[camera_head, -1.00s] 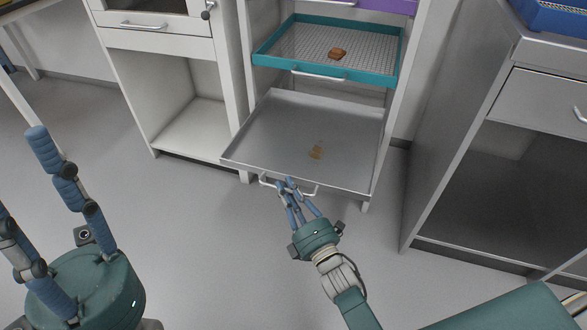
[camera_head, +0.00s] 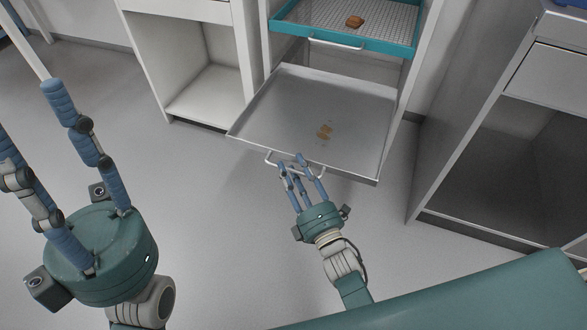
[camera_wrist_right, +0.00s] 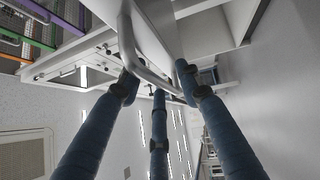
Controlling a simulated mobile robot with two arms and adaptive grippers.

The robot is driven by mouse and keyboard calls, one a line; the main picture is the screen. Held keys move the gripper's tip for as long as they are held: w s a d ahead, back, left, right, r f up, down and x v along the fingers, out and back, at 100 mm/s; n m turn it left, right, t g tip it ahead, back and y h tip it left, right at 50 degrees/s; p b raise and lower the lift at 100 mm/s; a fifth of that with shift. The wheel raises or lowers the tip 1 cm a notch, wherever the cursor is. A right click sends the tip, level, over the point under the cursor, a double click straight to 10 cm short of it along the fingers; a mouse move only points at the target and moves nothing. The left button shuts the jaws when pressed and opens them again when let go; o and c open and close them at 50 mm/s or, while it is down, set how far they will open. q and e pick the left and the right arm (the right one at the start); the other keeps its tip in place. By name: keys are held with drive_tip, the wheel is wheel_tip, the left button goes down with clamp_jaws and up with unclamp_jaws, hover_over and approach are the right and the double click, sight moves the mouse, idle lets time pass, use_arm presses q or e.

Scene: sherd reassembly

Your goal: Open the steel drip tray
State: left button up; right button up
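The steel drip tray (camera_head: 280,110) is a shallow grey metal tray, slid far out of the white rack below the teal tray. Its white bar handle (camera_head: 272,160) is on the front edge and also shows large in the right wrist view (camera_wrist_right: 129,45). My right gripper (camera_head: 301,167) is at the handle, its blue fingers spread around the bar; they do not look clamped on it. In the wrist view the fingers stand apart with the bar near their tips. My left gripper (camera_head: 40,120) is open and empty at the left, away from the tray.
A brown patch or sherd (camera_head: 325,131) lies on the steel tray. The teal mesh tray (camera_head: 345,42) above holds a brown sherd (camera_head: 354,22). A white open cabinet (camera_head: 205,95) stands left, a grey cabinet (camera_head: 500,165) right. The floor in front is clear.

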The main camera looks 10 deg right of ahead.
drive_tip(key=shift+s, duration=0.2)
drive_tip(key=v, duration=1.1)
drive_tip(key=shift+s, duration=0.3)
drive_tip(key=shift+d, duration=0.1)
